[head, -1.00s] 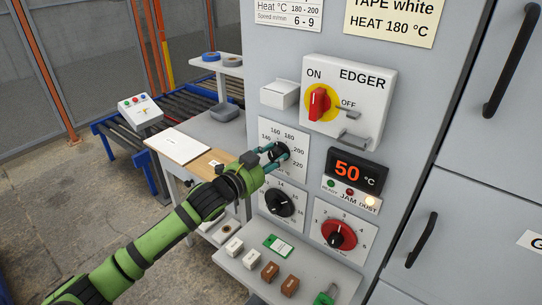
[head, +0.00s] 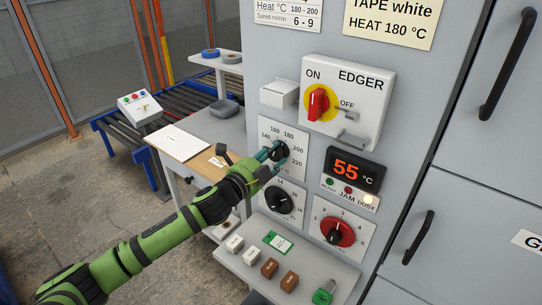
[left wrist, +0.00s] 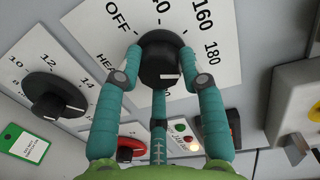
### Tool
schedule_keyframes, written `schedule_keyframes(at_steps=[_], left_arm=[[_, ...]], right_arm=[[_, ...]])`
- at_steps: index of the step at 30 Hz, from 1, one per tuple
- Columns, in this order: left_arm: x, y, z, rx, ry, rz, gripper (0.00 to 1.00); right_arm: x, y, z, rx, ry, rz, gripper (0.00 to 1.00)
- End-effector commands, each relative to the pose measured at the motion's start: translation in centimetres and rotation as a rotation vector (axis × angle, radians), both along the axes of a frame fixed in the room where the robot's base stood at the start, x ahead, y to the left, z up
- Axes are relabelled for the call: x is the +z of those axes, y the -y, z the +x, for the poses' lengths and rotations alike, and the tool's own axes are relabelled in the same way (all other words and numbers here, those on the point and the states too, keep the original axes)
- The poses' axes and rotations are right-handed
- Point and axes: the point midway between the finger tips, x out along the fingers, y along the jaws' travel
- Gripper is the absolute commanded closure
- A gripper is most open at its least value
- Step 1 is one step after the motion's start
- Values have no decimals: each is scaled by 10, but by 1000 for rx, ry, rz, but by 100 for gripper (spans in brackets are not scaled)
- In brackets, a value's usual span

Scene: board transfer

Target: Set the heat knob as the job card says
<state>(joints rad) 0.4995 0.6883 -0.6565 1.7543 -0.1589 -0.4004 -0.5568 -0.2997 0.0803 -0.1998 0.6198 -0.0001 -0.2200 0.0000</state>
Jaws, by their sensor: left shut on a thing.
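The heat knob (head: 281,150) is black, on a white dial plate (head: 266,135) marked from 140 to 220 in the head view. My left gripper (head: 275,154) is shut on it, its teal fingers around it. In the left wrist view the knob (left wrist: 157,52) sits between the fingers, with OFF, 160 and 180 printed around it. A white mark shows on its face; I cannot tell exactly which number it points to. The job card (head: 394,18) reads TAPE white, HEAT 180 °C. The display (head: 354,171) reads 55 °C. My right gripper is not in view.
Below are a black knob (head: 278,201) and a red-ringed knob (head: 338,233). The EDGER switch (head: 318,102) points to ON. A shelf (head: 243,262) below holds brown and white blocks and a green tag. A desk (head: 228,131) stands at left.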

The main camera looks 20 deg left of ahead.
Motion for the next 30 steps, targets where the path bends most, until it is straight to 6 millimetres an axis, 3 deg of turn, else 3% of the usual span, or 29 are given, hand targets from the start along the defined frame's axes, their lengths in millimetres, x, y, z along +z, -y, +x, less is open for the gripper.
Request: schedule_keyframes(at_steps=[18, 19, 20, 30], left_arm=[[5, 1, 1, -2, 23, 34, 93], [5, 1, 1, -2, 23, 34, 48], [5, 1, 1, -2, 23, 34, 36], [1, 0, -1, 0, 14, 34, 36]], right_arm=[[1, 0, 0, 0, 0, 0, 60], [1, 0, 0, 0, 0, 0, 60], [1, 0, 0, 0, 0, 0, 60], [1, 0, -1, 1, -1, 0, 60]])
